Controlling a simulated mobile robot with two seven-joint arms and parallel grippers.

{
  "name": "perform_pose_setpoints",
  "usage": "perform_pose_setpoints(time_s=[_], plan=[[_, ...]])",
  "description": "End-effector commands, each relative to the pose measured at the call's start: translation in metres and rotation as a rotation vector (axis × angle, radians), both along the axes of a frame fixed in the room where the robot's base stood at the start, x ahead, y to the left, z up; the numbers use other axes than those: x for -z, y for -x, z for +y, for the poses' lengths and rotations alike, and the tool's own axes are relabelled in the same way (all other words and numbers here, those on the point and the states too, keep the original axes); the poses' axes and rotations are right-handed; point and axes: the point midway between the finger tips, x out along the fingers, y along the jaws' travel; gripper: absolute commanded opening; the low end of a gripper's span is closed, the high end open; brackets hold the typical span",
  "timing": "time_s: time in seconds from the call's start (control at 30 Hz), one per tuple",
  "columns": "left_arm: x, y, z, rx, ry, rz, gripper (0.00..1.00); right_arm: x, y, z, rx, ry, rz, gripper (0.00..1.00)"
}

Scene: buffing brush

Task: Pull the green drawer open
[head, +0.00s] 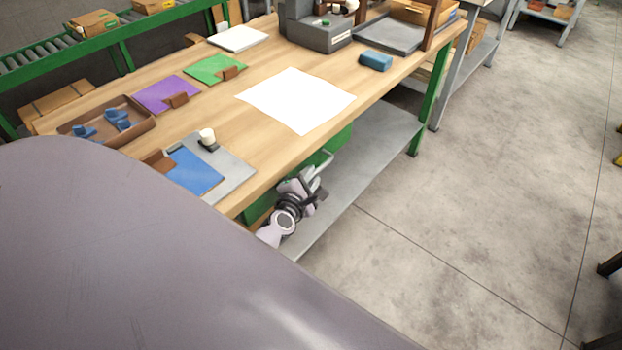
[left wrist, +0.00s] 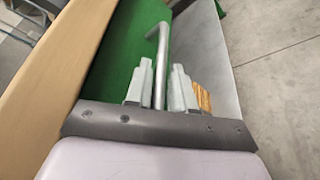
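The green drawer (head: 339,143) hangs under the wooden workbench top, and its green front (left wrist: 124,50) fills the upper middle of the left wrist view. Its silver bar handle (left wrist: 163,50) stands off that front and bends back to it at its far end. My left gripper (head: 311,182) is below the bench's front edge at the handle. In the left wrist view, its two pale fingers (left wrist: 162,84) lie close on either side of the bar and appear shut on it. In the head view the gripper hides part of the drawer. My right gripper is not in view.
The workbench (head: 330,75) carries a white sheet (head: 296,99), a brown tray (head: 138,140), a grey board with a blue panel (head: 195,172) and a blue box (head: 376,61). A grey lower shelf (head: 370,150) runs under the drawer.

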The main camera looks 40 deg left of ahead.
Motion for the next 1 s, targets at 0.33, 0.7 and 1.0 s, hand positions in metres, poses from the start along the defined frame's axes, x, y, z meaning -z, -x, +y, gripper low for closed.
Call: perform_pose_setpoints(time_s=[0.33, 0.7, 1.0], plan=[[0.0016, -0.0084, 0.0028, -0.001, -0.001, 0.001, 0.23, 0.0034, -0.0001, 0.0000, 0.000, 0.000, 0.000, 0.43], [0.0014, -0.0082, 0.0026, 0.000, -0.001, 0.000, 0.00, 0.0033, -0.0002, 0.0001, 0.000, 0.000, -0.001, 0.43], [0.0015, -0.0080, -0.0002, 0.000, 0.000, 0.000, 0.00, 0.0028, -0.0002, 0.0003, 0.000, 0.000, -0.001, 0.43]])
